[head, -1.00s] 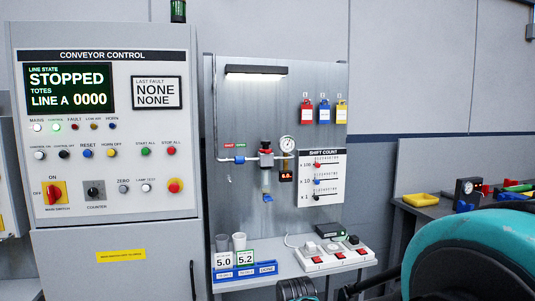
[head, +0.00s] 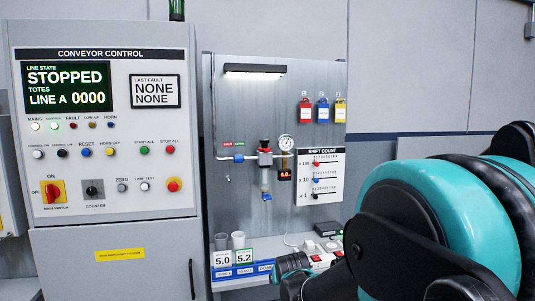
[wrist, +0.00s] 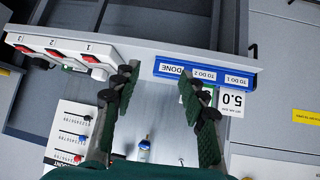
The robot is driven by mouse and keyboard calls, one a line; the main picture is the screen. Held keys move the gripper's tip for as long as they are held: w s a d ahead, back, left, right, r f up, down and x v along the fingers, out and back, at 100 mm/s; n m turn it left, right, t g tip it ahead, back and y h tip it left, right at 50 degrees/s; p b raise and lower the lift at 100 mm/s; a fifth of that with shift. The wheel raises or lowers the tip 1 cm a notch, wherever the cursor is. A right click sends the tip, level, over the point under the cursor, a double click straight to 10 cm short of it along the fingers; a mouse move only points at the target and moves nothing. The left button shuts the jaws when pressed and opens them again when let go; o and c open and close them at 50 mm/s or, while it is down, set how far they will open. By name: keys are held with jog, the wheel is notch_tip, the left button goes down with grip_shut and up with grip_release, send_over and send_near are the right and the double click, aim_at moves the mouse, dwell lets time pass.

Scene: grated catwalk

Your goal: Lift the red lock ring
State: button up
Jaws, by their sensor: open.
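The red lock ring (head: 265,150) shows as a small red band under the dark knob of the regulator (head: 265,160) on the grey back panel, in the head view. Below it hang a clear bowl and a blue drain piece (head: 266,197). In the wrist view, which looks upside down, the blue drain piece (wrist: 145,146) shows low between the fingers, and the ring is not visible. My gripper (wrist: 158,80) is open and empty, its two green-padded fingers apart. In the head view only part of my arm shows clearly, below and right of the regulator.
A round gauge (head: 286,143) and a small red display (head: 285,175) sit close right of the regulator. A shelf below carries cups, 5.0 and 5.2 cards, a blue labelled strip (wrist: 205,76) and a white switch strip (wrist: 70,50). The conveyor control cabinet (head: 110,220) stands left.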

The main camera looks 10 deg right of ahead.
jog(key=w+d+r+t+h, duration=0.1)
jog(key=w+d+r+t, duration=0.15)
jog(key=w+r, duration=0.4)
jog(key=w+d+r+t, duration=0.2)
jog(key=w+r+t, duration=0.2)
jog(key=w+r, duration=0.3)
jog(key=n+t+y, duration=0.2)
jog(key=t+y, duration=0.1)
jog(key=t, duration=0.4)
send_near(268, 151)
jog(key=shift+g, duration=0.25)
jog(key=x, duration=0.9)
jog(key=shift+w+a+r, duration=0.1)
jog(key=shift+w+r, duration=0.05)
jog(key=shift+r, duration=0.1)
jog(key=shift+c, duration=0.6)
